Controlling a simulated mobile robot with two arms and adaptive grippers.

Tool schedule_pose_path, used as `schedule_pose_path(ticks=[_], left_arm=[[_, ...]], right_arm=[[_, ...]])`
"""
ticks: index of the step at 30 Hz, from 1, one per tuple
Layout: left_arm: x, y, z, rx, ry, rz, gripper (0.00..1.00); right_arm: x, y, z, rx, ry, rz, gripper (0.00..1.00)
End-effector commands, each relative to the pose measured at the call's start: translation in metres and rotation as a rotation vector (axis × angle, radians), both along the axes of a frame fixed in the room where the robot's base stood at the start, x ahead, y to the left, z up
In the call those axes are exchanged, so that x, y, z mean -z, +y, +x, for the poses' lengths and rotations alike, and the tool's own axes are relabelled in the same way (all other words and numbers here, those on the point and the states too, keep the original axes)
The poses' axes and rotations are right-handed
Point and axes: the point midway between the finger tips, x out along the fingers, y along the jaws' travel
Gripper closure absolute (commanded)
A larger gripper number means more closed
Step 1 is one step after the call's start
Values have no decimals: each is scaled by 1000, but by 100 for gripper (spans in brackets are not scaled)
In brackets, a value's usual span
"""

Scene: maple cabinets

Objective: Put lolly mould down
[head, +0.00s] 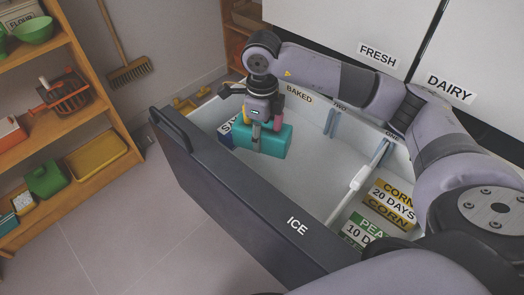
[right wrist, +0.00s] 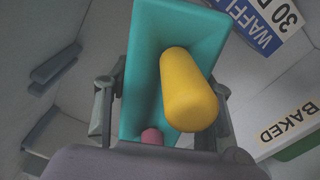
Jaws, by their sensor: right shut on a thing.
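The teal lolly mould (head: 278,141) is over the left part of the open freezer drawer, below my right gripper (head: 263,132). In the right wrist view the mould (right wrist: 150,75) sits between the two fingers, which are shut on it. A yellow rounded piece (right wrist: 188,90) and a pink one (right wrist: 151,136) stand up from it. I cannot tell whether its underside touches the drawer floor. My left gripper is not in view.
The dark drawer front reads ICE (head: 297,226). A blue-and-white waffles box (right wrist: 262,22) lies beside the mould. Corn (head: 390,203) and pea boxes lie right of a white divider (head: 352,190). Bare floor shows between them. Shelves stand at far left.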

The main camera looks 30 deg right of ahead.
Motion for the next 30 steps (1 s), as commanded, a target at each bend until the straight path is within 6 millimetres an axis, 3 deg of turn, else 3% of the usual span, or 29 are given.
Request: schedule_pose_path(ticks=[15,29,30], left_arm=[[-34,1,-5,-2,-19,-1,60],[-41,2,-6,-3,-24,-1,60],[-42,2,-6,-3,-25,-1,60]], right_arm=[[62,1,0,-1,0,1,89],[67,0,1,-1,-3,1,89],[67,0,0,-1,-1,1,48]])
